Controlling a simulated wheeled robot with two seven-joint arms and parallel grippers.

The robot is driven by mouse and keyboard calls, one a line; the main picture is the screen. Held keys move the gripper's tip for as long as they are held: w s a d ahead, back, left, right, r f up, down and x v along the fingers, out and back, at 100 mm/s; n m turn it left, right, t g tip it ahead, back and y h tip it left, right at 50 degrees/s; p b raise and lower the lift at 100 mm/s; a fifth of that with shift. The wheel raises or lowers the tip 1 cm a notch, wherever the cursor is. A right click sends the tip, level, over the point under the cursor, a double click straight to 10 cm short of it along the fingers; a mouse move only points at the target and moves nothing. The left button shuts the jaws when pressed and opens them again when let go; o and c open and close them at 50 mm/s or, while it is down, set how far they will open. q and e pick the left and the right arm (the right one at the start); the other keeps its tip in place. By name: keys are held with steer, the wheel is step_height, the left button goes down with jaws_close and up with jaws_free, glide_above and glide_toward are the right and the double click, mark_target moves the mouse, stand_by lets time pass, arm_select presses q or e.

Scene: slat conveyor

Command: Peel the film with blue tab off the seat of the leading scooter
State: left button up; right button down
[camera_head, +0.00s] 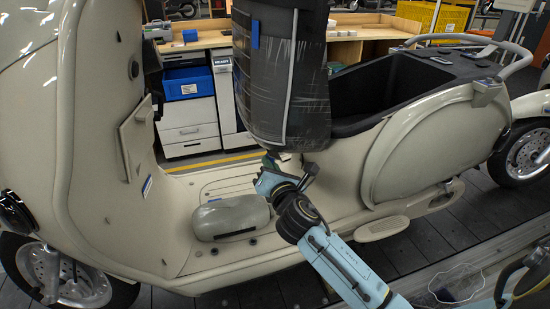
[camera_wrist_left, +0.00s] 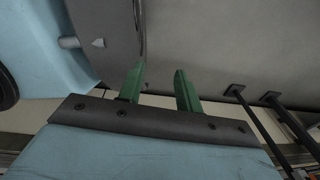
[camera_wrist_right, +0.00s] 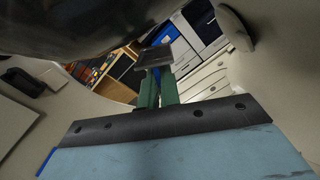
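The cream scooter (camera_head: 80,190) fills the head view. Its dark seat (camera_head: 309,110) stands tipped up at the centre, with glossy wrinkled film showing on it and a pale strip running down it. A small blue tab (camera_head: 255,33) shows near the upper left of the seat. My right gripper (camera_head: 268,163) is just below the seat's lower end. In the right wrist view its green fingers (camera_wrist_right: 158,88) are close together, near a small dark plate; I cannot tell whether they grip it. My left gripper (camera_wrist_left: 160,85) shows open and empty in the left wrist view, near a pale surface.
The open storage well (camera_head: 385,88) is right of the seat. Behind stands a workbench (camera_head: 215,42) with a blue bin (camera_head: 187,84) and drawers. A clear bag (camera_head: 458,283) lies at lower right.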

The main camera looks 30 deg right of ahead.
steer(key=shift+s+a+f+b, duration=0.25)
steer(key=shift+s+a+f, duration=0.1)
steer(key=shift+a+f, duration=0.2)
steer(key=shift+s+a+f+b, duration=0.2)
steer(key=shift+s+a+f, duration=0.2)
steer(key=shift+a, duration=0.15)
steer(key=shift+s+d+f+b, duration=0.1)
steer(key=shift+s+f+b, duration=0.2)
steer(key=shift+f, duration=0.2)
steer(key=shift+s+a+f+b, duration=0.6)
steer(key=shift+s+a+f, duration=0.2)
steer(key=shift+a, duration=0.2)
steer(key=a, duration=0.3)
steer(key=s+a, duration=0.1)
steer(key=a, duration=0.1)
steer(key=shift+a+f+b, duration=0.1)
steer(key=shift+f+b, duration=0.15)
steer(key=shift+b, duration=0.15)
